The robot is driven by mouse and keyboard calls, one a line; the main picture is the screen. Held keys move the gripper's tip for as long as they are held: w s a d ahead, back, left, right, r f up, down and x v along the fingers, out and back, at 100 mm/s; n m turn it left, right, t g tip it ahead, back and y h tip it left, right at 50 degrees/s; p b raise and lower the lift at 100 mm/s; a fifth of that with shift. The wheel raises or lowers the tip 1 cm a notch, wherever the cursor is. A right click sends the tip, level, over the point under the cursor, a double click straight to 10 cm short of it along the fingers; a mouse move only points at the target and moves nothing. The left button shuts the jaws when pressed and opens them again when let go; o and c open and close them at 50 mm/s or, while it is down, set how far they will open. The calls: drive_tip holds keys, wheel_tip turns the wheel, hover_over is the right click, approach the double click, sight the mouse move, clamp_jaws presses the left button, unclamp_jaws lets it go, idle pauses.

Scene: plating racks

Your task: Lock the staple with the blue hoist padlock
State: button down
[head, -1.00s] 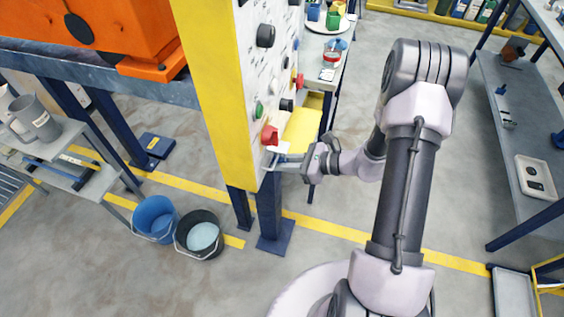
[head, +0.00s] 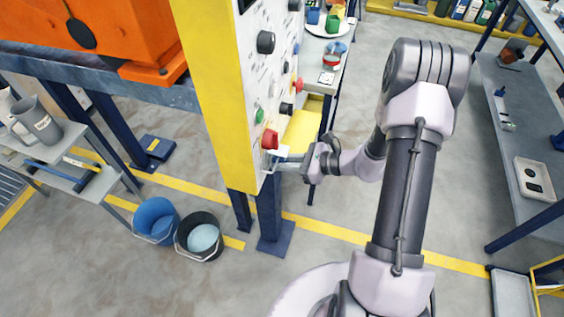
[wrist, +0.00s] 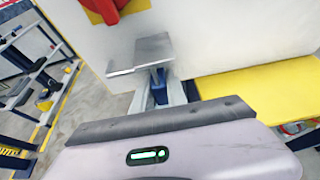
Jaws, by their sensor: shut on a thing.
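My gripper (head: 284,161) is at the lower right edge of the white control panel (head: 262,85), just below a red knob (head: 270,139). In the wrist view its two grey fingers (wrist: 162,88) reach forward, shut on a small blue thing (wrist: 158,94) that looks like the blue padlock. Most of it is hidden by the fingers and the gripper body. A grey metal plate (wrist: 153,49), which looks like part of the staple or hasp, stands out from the panel right in front of the fingertips. I cannot tell whether the padlock's shackle passes through anything.
A blue bucket (head: 155,219) and a black bucket (head: 199,236) stand on the floor at the lower left. A yellow surface (wrist: 258,90) lies right of the panel. A grey shelf (head: 520,120) is at the far right. The floor between it and my arm is clear.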

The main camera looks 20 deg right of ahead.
drive_tip(key=shift+r, duration=0.25)
drive_tip(key=shift+f, duration=0.35)
drive_tip(key=c, duration=1.3)
unclamp_jaws()
drive_tip(key=shift+o, duration=0.2)
